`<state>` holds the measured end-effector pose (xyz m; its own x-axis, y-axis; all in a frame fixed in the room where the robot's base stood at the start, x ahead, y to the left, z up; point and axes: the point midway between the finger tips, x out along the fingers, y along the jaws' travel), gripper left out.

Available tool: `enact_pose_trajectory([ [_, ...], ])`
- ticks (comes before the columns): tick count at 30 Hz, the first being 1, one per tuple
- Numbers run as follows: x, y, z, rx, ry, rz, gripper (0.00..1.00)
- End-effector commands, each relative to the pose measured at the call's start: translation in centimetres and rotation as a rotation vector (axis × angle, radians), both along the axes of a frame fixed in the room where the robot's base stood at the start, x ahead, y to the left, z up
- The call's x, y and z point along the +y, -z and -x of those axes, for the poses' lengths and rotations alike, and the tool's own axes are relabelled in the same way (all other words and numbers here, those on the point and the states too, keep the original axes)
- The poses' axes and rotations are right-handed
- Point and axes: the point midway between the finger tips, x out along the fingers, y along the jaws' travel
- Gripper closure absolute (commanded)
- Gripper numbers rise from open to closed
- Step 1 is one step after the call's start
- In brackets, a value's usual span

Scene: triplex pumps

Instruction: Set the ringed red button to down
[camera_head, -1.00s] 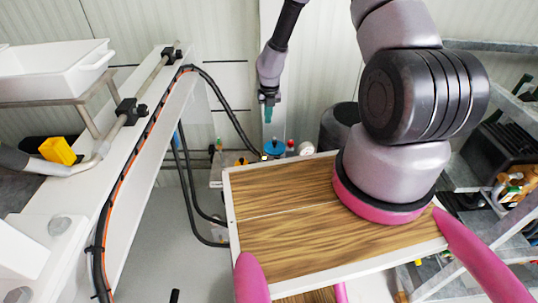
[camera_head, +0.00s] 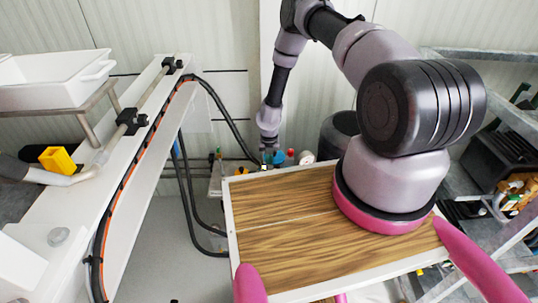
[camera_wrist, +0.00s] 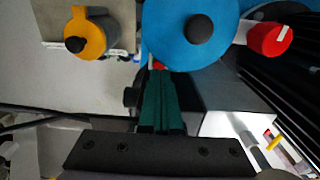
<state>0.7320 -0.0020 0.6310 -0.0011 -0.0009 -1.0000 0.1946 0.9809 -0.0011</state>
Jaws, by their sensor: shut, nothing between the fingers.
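My gripper (camera_wrist: 158,80) shows in the wrist view as teal fingers, shut and empty, pointing at the panel of controls. A small red piece (camera_wrist: 159,65) shows right at the fingertips, mostly hidden by them and by the blue disc. It may be the red button, but I cannot tell its ring, its position or whether the fingers touch it. A larger red knob (camera_wrist: 268,38) with a white mark is at the right of the blue disc. In the head view my gripper (camera_head: 269,156) is low at the controls, left of the red knob (camera_head: 290,157).
A wood-topped board (camera_head: 285,215) lies in front of the controls. Black hoses (camera_head: 190,190) hang at the left, beside a white frame.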

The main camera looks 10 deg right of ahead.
Motion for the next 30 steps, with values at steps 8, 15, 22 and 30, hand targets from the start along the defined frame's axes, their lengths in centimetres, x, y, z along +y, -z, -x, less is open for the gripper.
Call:
enact_pose_trajectory([
  [8,0.0,1.3,-0.1,-0.001,0.001,-0.001,1.00],
  [15,0.0,1.3,0.0,-0.001,0.001,-0.001,1.00],
  [22,0.0,3.5,0.0,0.001,0.001,-0.001,1.00],
  [30,-0.1,4.4,0.1,0.001,0.002,0.000,1.00],
])
